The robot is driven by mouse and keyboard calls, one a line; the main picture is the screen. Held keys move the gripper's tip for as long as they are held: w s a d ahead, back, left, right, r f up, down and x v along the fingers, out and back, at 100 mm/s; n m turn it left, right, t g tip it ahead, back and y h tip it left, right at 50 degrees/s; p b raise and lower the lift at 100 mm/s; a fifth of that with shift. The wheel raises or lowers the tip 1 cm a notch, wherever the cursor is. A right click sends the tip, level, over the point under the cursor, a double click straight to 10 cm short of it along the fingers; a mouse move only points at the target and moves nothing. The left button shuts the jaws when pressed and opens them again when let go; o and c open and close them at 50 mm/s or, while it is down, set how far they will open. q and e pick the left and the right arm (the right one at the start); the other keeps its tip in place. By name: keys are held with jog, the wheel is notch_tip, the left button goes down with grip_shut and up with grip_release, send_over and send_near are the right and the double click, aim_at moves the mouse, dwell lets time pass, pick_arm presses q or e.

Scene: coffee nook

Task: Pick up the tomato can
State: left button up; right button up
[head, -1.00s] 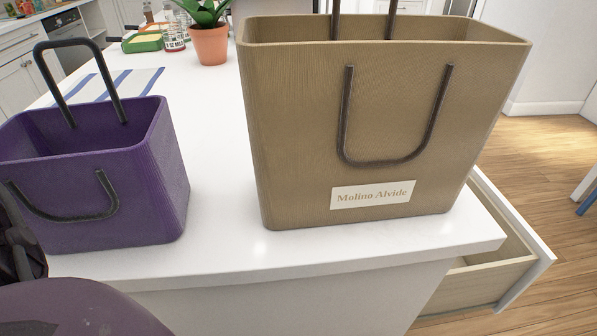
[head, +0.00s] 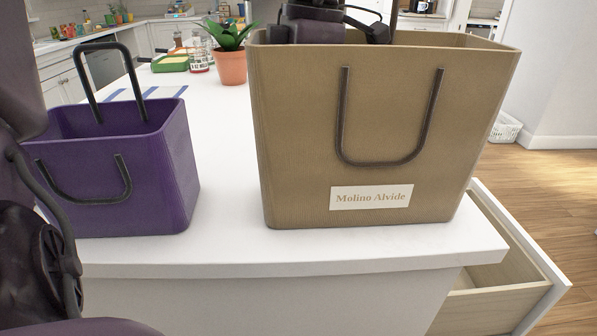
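I see no tomato can in the head view; the inside of the tan bag (head: 375,130) is mostly hidden by its front wall. The bag stands upright on the white counter and carries a "Molino Alvide" label. A dark gripper, which looks like my left one (head: 330,24), is at the bag's top opening, left of centre, partly behind the front rim. Its fingertips are hidden, so I cannot tell whether it is open or holds anything. My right gripper is not in view.
A purple basket (head: 120,180) with dark handles stands left of the bag. An open drawer (head: 500,290) juts out at lower right. White counter (head: 225,215) shows between basket and bag.

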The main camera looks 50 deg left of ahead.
pick_arm(q)
jog(key=shift+s+a+f+b, duration=0.1)
jog(key=shift+f+b, duration=0.05)
jog(key=shift+f, duration=1.05)
jog(key=shift+s+a+f+b, duration=0.1)
jog(key=shift+f+b, duration=0.05)
jog(key=shift+f, duration=1)
jog(key=shift+c, duration=0.4)
jog(key=shift+r, duration=0.1)
jog(key=c, duration=1.2)
